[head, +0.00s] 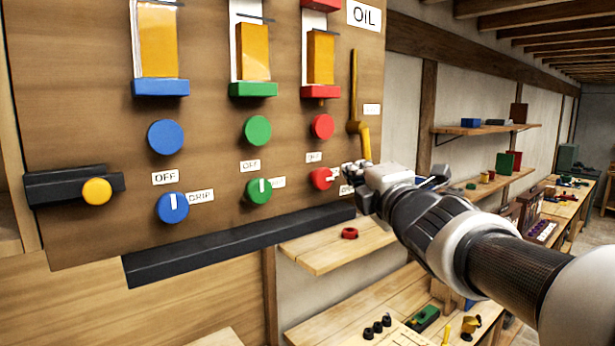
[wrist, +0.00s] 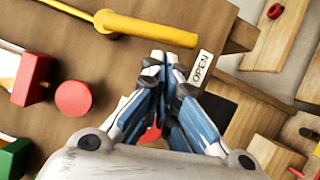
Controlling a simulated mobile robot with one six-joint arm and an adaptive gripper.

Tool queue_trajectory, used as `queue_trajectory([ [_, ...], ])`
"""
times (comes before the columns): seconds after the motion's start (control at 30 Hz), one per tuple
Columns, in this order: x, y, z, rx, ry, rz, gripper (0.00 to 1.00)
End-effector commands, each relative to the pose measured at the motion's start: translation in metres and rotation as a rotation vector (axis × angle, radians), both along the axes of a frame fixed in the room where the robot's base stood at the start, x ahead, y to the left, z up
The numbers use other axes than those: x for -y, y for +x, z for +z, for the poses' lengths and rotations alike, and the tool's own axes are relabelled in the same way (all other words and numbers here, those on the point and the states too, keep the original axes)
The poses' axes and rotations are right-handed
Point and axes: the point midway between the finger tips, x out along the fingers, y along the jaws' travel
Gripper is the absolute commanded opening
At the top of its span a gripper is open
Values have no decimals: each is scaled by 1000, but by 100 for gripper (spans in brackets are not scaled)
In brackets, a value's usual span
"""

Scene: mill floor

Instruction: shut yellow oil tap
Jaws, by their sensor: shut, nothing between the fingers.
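The yellow oil tap (head: 364,140) is on the right part of the brown board, below the OIL sign (head: 364,15). Its thick handle hangs down from a thin yellow pipe (head: 354,85). In the wrist view the handle (wrist: 150,28) lies just beyond my fingertips, its free end near a label reading OPEN (wrist: 202,67). My gripper (head: 345,173) is shut and empty, below the handle and beside the lower red knob (head: 320,178). The wrist view also shows my gripper (wrist: 161,60) with its fingers together, apart from the handle. A label above the tap (head: 373,110) is too small to read.
Blue (head: 165,137), green (head: 257,130) and red (head: 322,126) knobs stick out under oil reservoirs to the left. A dark ledge (head: 240,245) runs along the board's foot. Shelves and benches stand at right.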

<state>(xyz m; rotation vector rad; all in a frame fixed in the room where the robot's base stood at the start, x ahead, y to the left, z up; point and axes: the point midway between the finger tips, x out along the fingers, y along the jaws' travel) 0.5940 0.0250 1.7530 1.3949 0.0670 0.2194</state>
Motion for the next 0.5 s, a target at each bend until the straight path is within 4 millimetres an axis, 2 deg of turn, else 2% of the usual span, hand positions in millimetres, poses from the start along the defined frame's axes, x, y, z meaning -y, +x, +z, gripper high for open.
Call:
queue_trajectory([
  [0.17, -3, 13, 2, 0, 0, 0, 0],
  [0.5, -3, 14, 1, 0, 0, 0, 0],
])
